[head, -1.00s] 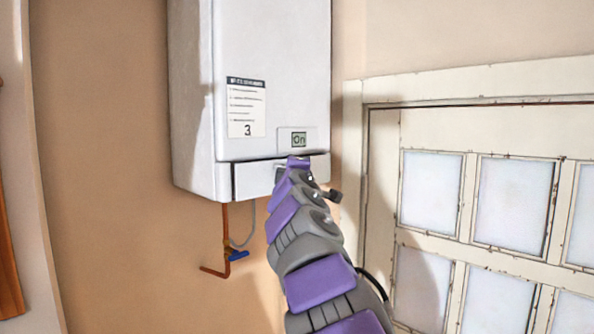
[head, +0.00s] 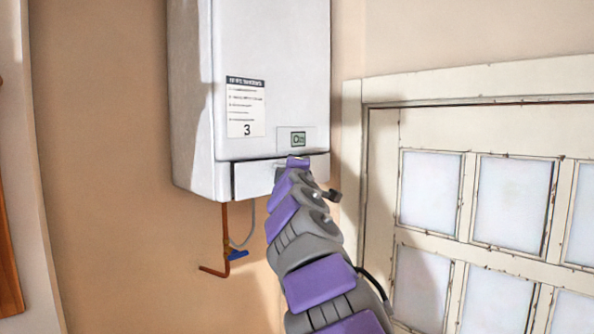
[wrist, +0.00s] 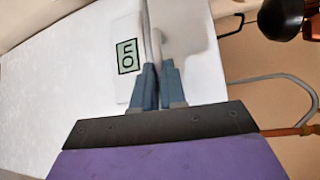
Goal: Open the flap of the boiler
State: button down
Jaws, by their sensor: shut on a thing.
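The boiler (head: 270,80) is a white box on the wall, with a small display in its lower front. Its flap (head: 252,180) is the white strip along the bottom front, with a dark line along its top edge. My gripper (wrist: 158,68) has its two blue fingers close together at the flap's edge, shut on it. In the wrist view the flap (wrist: 188,28) lies right of the fingers and the display (wrist: 127,56) left of them, turned sideways. In the head view my arm hides the fingertips and the flap's right part.
A copper pipe (head: 227,235) with a blue valve handle (head: 238,255) hangs below the boiler. A white paned door or window (head: 430,125) stands to the right. A printed label (head: 246,106) is on the boiler front. The wall below left is bare.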

jog(key=shift+f, duration=0.25)
